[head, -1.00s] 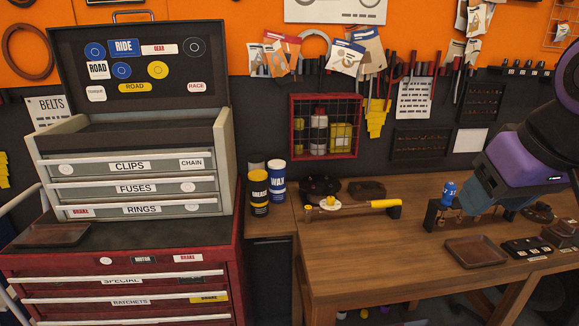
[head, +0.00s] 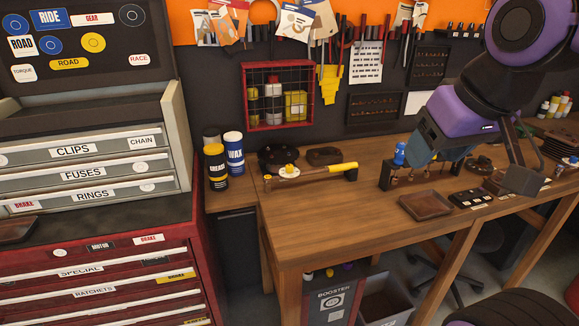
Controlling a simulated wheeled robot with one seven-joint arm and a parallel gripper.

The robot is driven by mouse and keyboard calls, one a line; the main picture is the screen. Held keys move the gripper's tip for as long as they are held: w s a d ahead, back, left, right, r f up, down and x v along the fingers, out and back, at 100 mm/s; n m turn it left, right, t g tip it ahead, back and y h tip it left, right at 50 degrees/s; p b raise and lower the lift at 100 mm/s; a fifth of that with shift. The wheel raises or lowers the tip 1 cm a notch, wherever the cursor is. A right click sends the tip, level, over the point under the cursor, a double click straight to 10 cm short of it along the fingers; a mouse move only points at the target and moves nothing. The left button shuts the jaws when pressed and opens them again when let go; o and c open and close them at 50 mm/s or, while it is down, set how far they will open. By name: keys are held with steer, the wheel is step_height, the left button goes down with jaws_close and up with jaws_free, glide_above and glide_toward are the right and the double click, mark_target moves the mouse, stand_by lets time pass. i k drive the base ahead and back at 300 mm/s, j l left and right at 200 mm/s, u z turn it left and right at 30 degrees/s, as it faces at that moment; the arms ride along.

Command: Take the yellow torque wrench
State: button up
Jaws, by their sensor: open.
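The yellow torque wrench (head: 340,168) lies across the left part of the wooden bench. Its yellow handle points right and rests at a small dark support; its metal shaft runs left to a round pale and yellow piece. My gripper (head: 455,142), at the end of my purple and dark arm, hangs over the bench to the right of the wrench, clear of it. It is open, with nothing seen held in it; its fingertips are hard to make out.
Grease and wax cans (head: 233,153) stand left of the wrench, with dark round parts behind it. A blue-topped item (head: 399,155) on a rack and a brown tray (head: 426,206) sit to its right. A red tool chest (head: 100,265) stands left. The bench front (head: 330,215) is clear.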

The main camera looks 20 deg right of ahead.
mark_target(267, 179)
steer(key=i+l, duration=0.75)
steer(key=i, duration=0.1)
